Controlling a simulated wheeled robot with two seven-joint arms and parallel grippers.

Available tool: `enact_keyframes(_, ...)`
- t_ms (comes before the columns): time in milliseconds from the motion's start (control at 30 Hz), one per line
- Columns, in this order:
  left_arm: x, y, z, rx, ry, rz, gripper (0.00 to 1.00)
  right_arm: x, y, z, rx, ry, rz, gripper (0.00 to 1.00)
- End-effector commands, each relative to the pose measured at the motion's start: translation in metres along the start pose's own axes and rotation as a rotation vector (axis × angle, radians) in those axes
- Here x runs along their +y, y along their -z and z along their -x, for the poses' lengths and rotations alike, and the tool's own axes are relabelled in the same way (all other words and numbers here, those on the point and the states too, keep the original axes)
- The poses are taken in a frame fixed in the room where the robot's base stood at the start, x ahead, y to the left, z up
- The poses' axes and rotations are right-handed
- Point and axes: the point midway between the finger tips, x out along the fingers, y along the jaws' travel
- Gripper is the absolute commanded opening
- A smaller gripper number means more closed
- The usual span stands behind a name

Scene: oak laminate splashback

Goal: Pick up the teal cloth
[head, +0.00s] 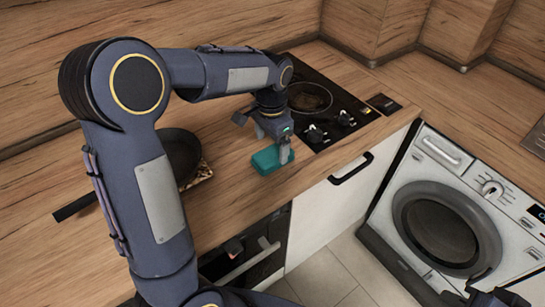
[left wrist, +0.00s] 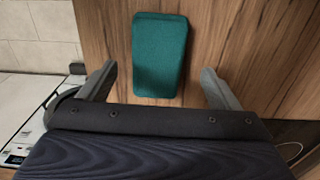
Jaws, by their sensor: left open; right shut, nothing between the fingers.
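The teal cloth (head: 266,160) is a small folded block lying flat on the wooden counter, near its front edge and in front of the hob. It also shows in the left wrist view (left wrist: 160,50), lying between the two fingers with a gap on each side. My left gripper (head: 273,142) is open and empty, right over the cloth and pointing down. Whether its fingertips are above the cloth or level with its sides I cannot tell. In the head view it hides part of the cloth. My right gripper (head: 495,298) shows only partly at the bottom right, shut and away from the cloth.
A black hob (head: 322,98) with knobs lies behind the cloth. A dark pan (head: 180,155) on a patterned board (head: 200,177) stands to the left, partly behind my left arm. A washing machine (head: 440,220) stands to the right. Bare counter (head: 230,205) lies left of the cloth.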

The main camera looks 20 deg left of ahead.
Motion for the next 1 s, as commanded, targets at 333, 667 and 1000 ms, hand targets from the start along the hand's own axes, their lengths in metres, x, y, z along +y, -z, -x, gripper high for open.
enact_keyframes(333,0.002,0.002,-0.043,-0.002,-0.001,0.000,0.85,-0.002,0.002,0.004,0.000,0.000,0.000,0.00)
enact_keyframes(667,0.002,0.002,-0.043,0.000,-0.001,0.001,0.71,-0.002,0.002,0.004,0.000,0.000,0.000,0.00)
enact_keyframes(1000,0.002,0.002,-0.043,0.001,-0.001,0.001,0.36,-0.002,0.002,0.004,0.000,0.000,0.000,0.00)
